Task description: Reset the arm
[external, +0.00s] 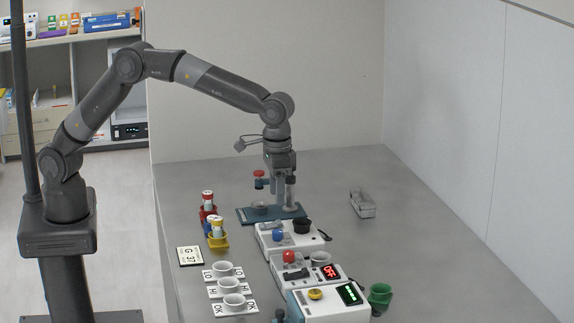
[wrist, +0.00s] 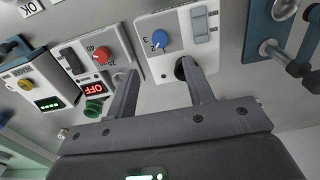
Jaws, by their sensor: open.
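My gripper (external: 280,200) hangs from the arm, pointing down, above the back part of the grey table. Its two fingers are apart, with nothing seen between them. In the wrist view the open fingers (wrist: 160,68) show in front of the white box with a blue knob (wrist: 178,45). The arm is bent in a high arch from its column at the left. In the external view the gripper overlaps a teal stand (external: 246,216) with a red knob on top; I cannot tell the exact gap between them.
White boxes with a blue knob (external: 272,241), a red knob and OFF display (external: 306,270), and a yellow knob (external: 330,305) run toward the front. A green cup (external: 380,296) stands beside them. White cups on cards (external: 223,269) and bottle holders (external: 218,241) are left. A metal tray (external: 362,204) lies right.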

